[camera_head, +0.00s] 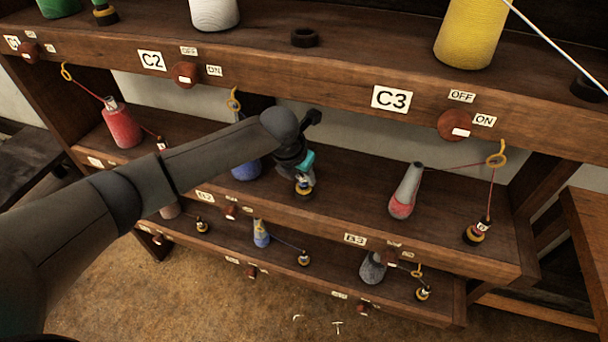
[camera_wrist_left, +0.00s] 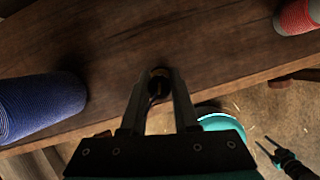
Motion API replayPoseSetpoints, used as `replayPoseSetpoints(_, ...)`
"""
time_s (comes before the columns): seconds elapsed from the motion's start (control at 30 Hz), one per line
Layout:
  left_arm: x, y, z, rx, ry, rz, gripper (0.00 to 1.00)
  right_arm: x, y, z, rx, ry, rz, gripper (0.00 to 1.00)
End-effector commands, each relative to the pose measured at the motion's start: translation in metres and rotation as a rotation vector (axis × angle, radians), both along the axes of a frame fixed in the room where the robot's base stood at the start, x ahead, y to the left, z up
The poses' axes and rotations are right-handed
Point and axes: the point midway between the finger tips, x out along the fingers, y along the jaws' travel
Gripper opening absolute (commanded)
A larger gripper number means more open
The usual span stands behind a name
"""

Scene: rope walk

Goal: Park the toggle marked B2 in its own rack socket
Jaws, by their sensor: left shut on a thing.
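My left gripper (camera_head: 303,178) is shut on a small pale toggle (camera_head: 303,182), directly above or at a dark, brass-ringed socket (camera_head: 304,192) on the middle shelf. The blue spool (camera_head: 246,168) stands left of it, partly behind my arm. A plate that reads B2 (camera_head: 205,196) is on this shelf's front edge. In the left wrist view the closed fingertips (camera_wrist_left: 158,84) meet over the dark ringed socket, and the toggle is mostly hidden. I cannot tell whether the toggle is seated. My right gripper (camera_wrist_left: 267,146) shows small at lower right of the wrist view, its fingers apart.
A red spool (camera_head: 121,125) and a grey-red spool (camera_head: 406,190) stand on the same shelf. A corded toggle (camera_head: 484,226) sits in the socket at right. The C3 upper shelf edge (camera_head: 420,100) overhangs. The lower shelf holds more spools and toggles.

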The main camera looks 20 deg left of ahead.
Motion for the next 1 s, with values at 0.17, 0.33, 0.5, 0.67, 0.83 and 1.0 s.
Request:
replayPoseSetpoints(0.17, 0.0, 0.0, -0.003, 0.001, -0.001, 0.0, 0.0, 0.0, 0.0, -0.001, -0.001, 0.0, 0.0, 0.5)
replayPoseSetpoints(0.33, 0.0, 0.0, -0.008, 0.0, -0.001, 0.0, 0.0, 0.0, -0.001, -0.002, -0.001, 0.001, 0.0, 0.5)
replayPoseSetpoints(0.5, 0.0, 0.0, -0.012, 0.001, -0.001, 0.0, 0.0, 0.0, -0.001, -0.003, -0.001, 0.001, -0.001, 0.5)
replayPoseSetpoints(0.67, 0.0, 0.0, -0.012, 0.001, -0.001, 0.0, 0.47, 0.0, -0.001, -0.003, -0.001, 0.001, -0.001, 0.5)
replayPoseSetpoints(0.83, 0.0, 0.0, -0.012, 0.001, -0.001, 0.0, 0.59, -0.001, -0.001, -0.003, -0.001, 0.001, -0.001, 0.5)
replayPoseSetpoints(1.0, 0.0, 0.0, -0.011, 0.001, -0.001, 0.0, 0.59, -0.001, -0.001, -0.002, -0.001, 0.001, -0.001, 0.5)
